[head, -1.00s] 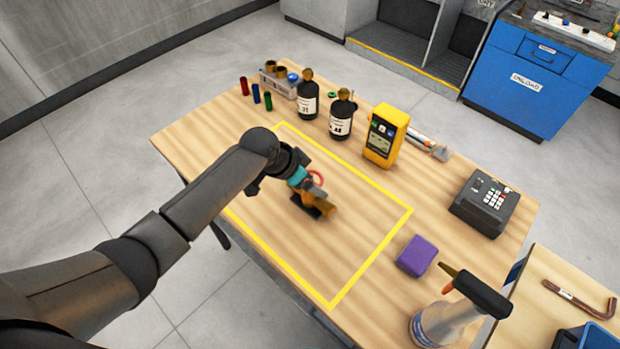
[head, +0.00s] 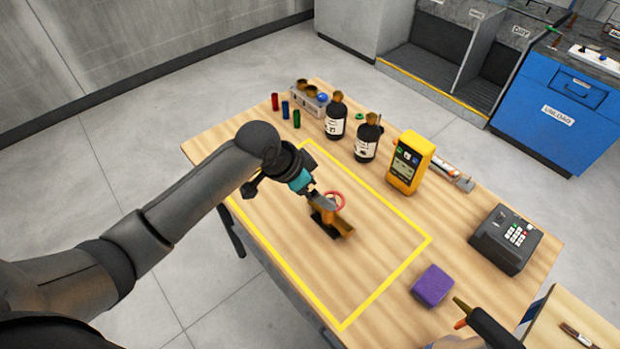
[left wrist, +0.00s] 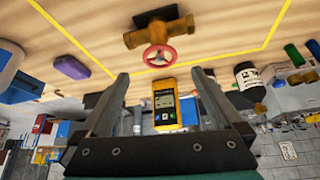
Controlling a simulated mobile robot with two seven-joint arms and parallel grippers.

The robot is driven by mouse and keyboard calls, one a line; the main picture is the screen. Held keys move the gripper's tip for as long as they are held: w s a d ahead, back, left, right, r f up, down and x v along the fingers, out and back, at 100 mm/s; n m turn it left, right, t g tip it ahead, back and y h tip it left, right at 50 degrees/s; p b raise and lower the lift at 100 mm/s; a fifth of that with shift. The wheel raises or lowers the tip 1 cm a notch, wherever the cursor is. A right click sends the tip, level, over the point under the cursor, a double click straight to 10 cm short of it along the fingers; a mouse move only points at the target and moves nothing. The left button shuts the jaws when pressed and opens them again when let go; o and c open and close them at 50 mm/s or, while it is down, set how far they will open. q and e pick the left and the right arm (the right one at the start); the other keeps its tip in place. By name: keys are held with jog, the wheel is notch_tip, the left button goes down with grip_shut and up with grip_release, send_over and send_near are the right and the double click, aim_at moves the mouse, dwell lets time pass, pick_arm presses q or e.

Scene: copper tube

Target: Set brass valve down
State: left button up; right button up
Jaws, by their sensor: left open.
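The brass valve (head: 345,226) with its red handwheel (head: 337,200) rests on the wooden table inside the yellow outline (head: 385,285). My left gripper (head: 318,198) is open, close to the valve on its left side and partly in front of it in the head view. In the left wrist view the valve (left wrist: 150,36) and handwheel (left wrist: 160,56) lie beyond the open fingers (left wrist: 160,85), not between them. A dark piece beside the valve body is partly hidden by the gripper. My right gripper is not in view.
A yellow meter (head: 408,163), two dark bottles (head: 335,118) and small coloured cylinders (head: 285,110) stand behind the outline. The outlined area around the valve is clear.

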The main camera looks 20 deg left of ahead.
pick_arm(q)
jog(key=shift+v, duration=1.65)
